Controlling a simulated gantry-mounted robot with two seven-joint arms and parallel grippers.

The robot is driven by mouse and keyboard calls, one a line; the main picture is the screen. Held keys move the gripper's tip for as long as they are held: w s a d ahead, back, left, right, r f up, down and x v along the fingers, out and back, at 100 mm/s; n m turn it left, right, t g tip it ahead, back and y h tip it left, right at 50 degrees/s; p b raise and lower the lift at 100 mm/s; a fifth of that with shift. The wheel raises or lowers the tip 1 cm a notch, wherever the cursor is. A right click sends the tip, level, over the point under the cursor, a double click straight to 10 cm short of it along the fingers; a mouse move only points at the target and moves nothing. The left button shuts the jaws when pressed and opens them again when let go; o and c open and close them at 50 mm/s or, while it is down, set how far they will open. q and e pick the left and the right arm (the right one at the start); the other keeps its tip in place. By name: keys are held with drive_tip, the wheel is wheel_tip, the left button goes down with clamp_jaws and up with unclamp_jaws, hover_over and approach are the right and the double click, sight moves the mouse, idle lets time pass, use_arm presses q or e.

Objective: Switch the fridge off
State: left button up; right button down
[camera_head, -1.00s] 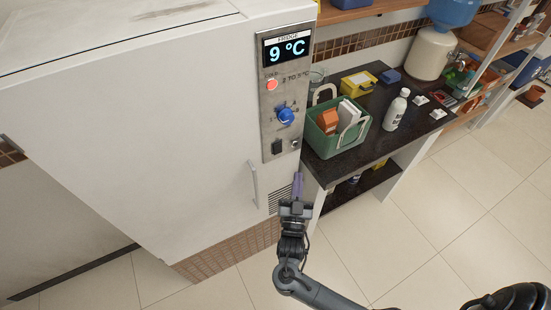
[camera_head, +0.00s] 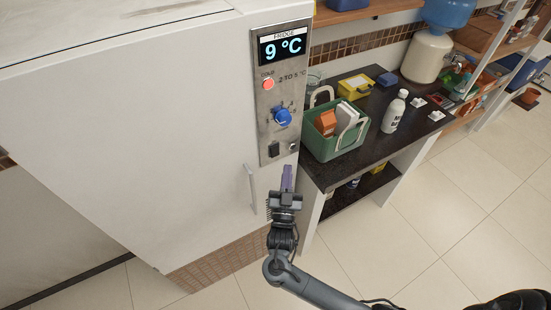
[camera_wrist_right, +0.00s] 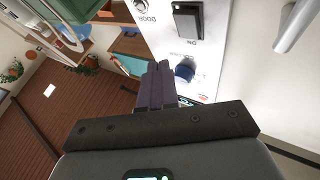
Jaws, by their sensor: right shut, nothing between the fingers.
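The white fridge (camera_head: 130,130) fills the left of the head view. Its metal control panel (camera_head: 263,100) carries a display reading 9 °C (camera_head: 282,46), a lit red lamp (camera_head: 268,84), a blue knob (camera_head: 282,118) and a black rocker switch (camera_head: 274,149). The switch shows large in the right wrist view (camera_wrist_right: 188,20), with the blue knob (camera_wrist_right: 185,70) partly behind the fingers. My right gripper (camera_head: 287,172) is shut and empty, its purple fingers just below and right of the switch, apparently not touching it. My left gripper is not in view.
A fridge door handle (camera_head: 250,188) stands out left of the gripper. A dark counter (camera_head: 335,185) to the right holds a green basket (camera_head: 325,148), a white bottle (camera_head: 393,112) and a yellow box (camera_head: 355,87). The tiled floor in front is clear.

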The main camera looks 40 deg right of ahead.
sight(275, 151)
drive_tip(key=w, duration=0.1)
drive_tip(key=w+b, duration=0.2)
drive_tip(key=w, duration=0.1)
drive_tip(key=shift+d+f, duration=0.3)
idle(1.1)
idle(0.8)
drive_tip(key=shift+w, duration=0.15)
drive_tip(key=shift+w+b, duration=0.35)
drive_tip(key=shift+b, duration=0.05)
